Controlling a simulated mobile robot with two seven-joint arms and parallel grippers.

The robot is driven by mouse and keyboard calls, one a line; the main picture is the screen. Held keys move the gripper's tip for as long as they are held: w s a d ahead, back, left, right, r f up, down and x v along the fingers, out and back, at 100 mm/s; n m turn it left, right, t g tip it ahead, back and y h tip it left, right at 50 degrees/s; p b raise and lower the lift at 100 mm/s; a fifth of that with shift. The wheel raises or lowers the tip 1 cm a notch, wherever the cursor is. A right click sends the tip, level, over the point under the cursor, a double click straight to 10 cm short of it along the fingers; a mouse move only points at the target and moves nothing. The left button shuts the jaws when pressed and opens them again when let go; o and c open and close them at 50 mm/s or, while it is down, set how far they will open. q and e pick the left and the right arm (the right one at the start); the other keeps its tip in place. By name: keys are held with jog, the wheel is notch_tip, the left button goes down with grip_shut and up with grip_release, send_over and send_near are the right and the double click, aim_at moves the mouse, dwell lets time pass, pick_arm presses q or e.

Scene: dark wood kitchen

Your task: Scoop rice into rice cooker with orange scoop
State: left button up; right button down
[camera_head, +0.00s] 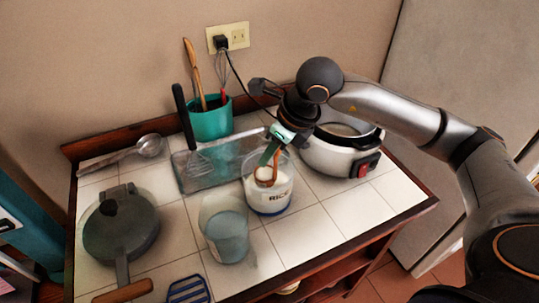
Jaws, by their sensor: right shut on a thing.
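A clear container labelled RICE (279,197) stands near the middle of the tiled counter. An orange scoop (268,181) is in the container's mouth, among white rice. My right gripper (275,148) is above the container, shut on the scoop's handle. How much of the scoop is sunk in the rice is hard to tell. The silver rice cooker (325,160) with a red switch stands right behind the container. Its top is open, and my right arm hides part of it. My left gripper is not in view.
A translucent cup (226,236) stands close to the left of the rice container. Front right tiles are clear.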

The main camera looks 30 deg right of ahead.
notch_tip(320, 180, up, 12)
jog(key=p, duration=0.3)
jog(key=shift+s+d+p, duration=0.25)
jog(key=shift+s+p, duration=0.05)
jog(key=shift+s, duration=0.05)
dwell(0.3)
jog(key=shift+f, duration=0.1)
dwell(0.4)
